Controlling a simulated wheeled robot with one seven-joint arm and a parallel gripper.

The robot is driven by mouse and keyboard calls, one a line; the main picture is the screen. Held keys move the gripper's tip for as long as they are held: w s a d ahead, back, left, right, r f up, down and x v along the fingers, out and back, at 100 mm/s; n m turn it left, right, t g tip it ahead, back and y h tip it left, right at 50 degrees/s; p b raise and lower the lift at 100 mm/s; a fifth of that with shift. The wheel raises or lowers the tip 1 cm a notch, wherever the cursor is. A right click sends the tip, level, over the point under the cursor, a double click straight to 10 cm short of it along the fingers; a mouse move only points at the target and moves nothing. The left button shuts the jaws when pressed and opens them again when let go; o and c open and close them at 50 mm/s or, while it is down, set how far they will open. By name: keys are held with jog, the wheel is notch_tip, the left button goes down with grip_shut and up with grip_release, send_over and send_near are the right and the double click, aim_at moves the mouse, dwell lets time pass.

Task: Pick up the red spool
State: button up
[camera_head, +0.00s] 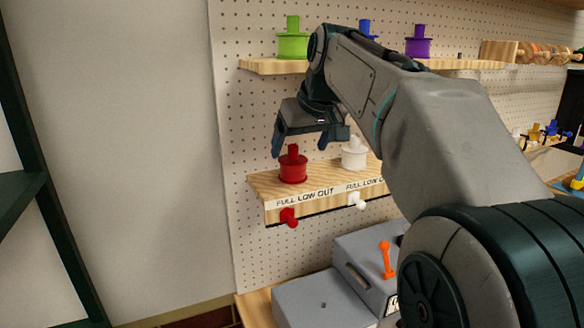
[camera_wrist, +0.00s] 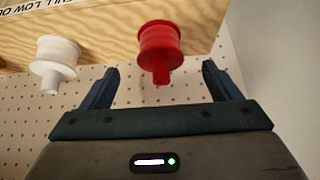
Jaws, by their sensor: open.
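The red spool (camera_head: 293,167) stands upright on the left part of the lower wooden shelf in the head view. My gripper (camera_head: 300,146) is open above it, with its fingers spread to either side of the spool's top post. In the wrist view the red spool (camera_wrist: 160,52) lies ahead of and between my two open fingers (camera_wrist: 158,82), with its post pointing toward the palm. I see no contact between the fingers and the spool.
A white spool (camera_head: 354,153) stands to the right on the same shelf (camera_head: 262,187). Red (camera_head: 288,217) and white (camera_head: 357,201) knobs stick out below its labelled front. An upper shelf (camera_head: 262,66) holds a green spool (camera_head: 292,43) and a purple spool (camera_head: 418,46). A grey box (camera_head: 325,302) sits below.

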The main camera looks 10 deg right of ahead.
aim_at(295, 160)
jog(key=x, duration=0.6)
jog(key=c, duration=1.1)
